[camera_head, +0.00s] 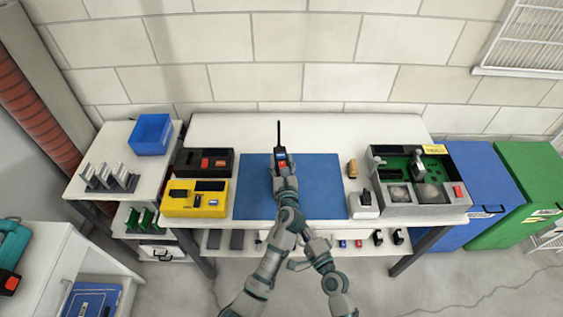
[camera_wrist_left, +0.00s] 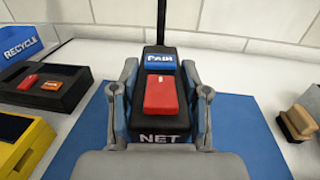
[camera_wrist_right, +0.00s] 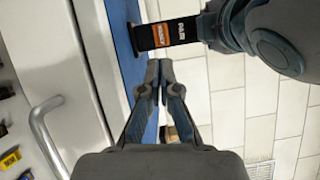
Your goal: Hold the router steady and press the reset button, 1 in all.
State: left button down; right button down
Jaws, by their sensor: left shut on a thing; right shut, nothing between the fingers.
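The router (camera_wrist_left: 160,120) is a black upright device with an antenna, a blue PAIR part, a red button (camera_wrist_left: 160,95) and NET lettering. It also shows over the blue mat in the head view (camera_head: 281,159). My left gripper (camera_head: 284,169) is shut on it, one finger on each side. In the right wrist view, the router (camera_wrist_right: 180,32) shows PAIR lettering and an orange patch (camera_wrist_right: 161,35) whose lettering is hard to read. My right gripper (camera_wrist_right: 158,70) is shut and empty, fingertips together, apart from the router and near the mat's edge.
The blue mat (camera_head: 325,190) covers the table's middle. A yellow case (camera_head: 175,205) and a black case (camera_head: 187,160) stand left; a grey box (camera_head: 437,207) with a green board stands right. A blue bin (camera_head: 151,134) is farther left. A drawer handle (camera_wrist_right: 43,130) lies below the table edge.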

dwell(0.8)
jog(key=a+n+g+y, duration=0.1)
jog(key=n+g, duration=0.1)
jog(key=n, duration=0.3)
jog(key=s+a+n+g+y, duration=0.1)
jog(key=n+g+y, duration=0.1)
jog(key=n, duration=0.4)
jog(key=s+a+n+g+y, duration=0.1)
jog(key=n+g, duration=0.1)
jog(key=n, duration=0.4)
jog(key=shift+s+r+g+y, duration=0.15)
jog(key=shift+r+g+y, duration=0.15)
jog(key=shift+w+a, duration=0.2)
jog(key=shift+w, duration=1.25)
jog(key=shift+w+a, duration=0.15)
jog(key=shift+w, duration=1.35)
jog(key=shift+w+a, duration=0.2)
jog(key=shift+w, duration=1.25)
jog(key=shift+w, duration=0.15)
